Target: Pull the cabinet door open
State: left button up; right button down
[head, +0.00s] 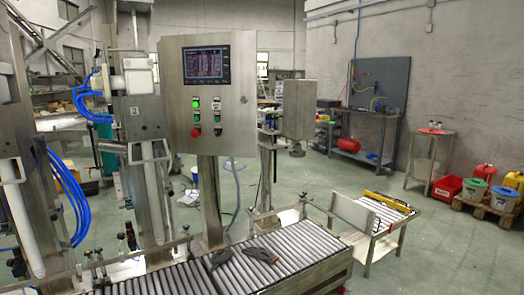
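A steel control cabinet (231,139) stands on a post left of the middle in the head view. Its front carries a dark screen (206,64), green and red buttons and a small dark fitting near the right edge. The front looks closed, with no gap that I can make out. No other cabinet door is clear in view. Neither of my grippers shows in the head view.
A roller conveyor (205,286) runs below the cabinet, with dark glove-like items (262,256) on it. Steel frames with blue hoses (64,198) stand at left. A low roller table (374,219) is at right. Open green floor (455,245) lies at right.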

aim_at(237, 124)
jog(key=z, duration=0.75)
jog(key=i, duration=1.3)
jog(key=u, duration=0.35)
